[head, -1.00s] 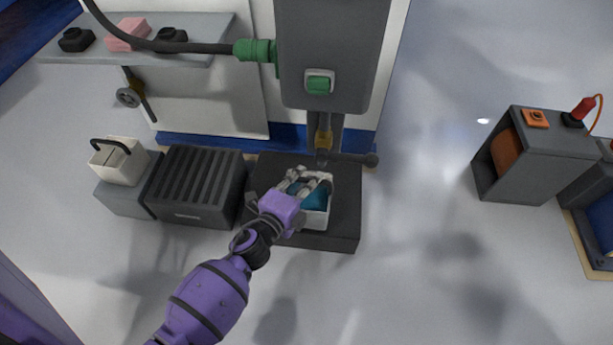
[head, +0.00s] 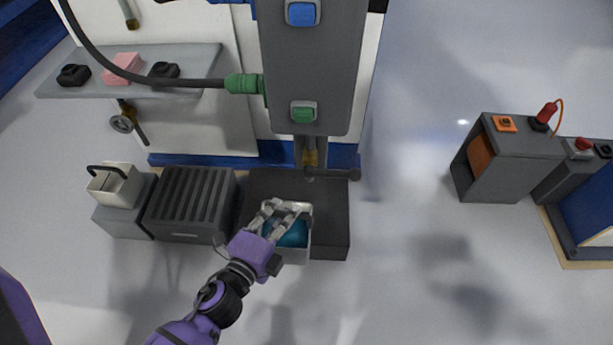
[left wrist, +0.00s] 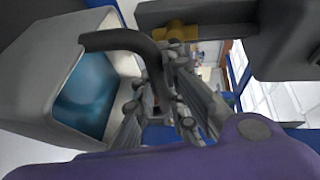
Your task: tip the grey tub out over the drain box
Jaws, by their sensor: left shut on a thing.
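The grey tub (head: 299,256) is pale, open-topped and holds blue liquid. In the head view it is over the front part of a dark platform; I cannot tell how high. My left gripper (head: 272,212) is shut on the tub's dark handle. In the left wrist view the fingers (left wrist: 165,95) close around that handle (left wrist: 125,42), with the tub (left wrist: 35,70) and its blue contents (left wrist: 88,98) at left. The drain box (head: 190,206), dark with a slatted top, stands left of the platform. My right gripper is not in view.
The dark platform (head: 333,205) sits beneath a grey machine (head: 312,75) with a brass nozzle (head: 310,157) and a dark bar. Another pale tub with a black handle (head: 116,186) stands on a grey block left of the drain box. Floor in front is clear.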

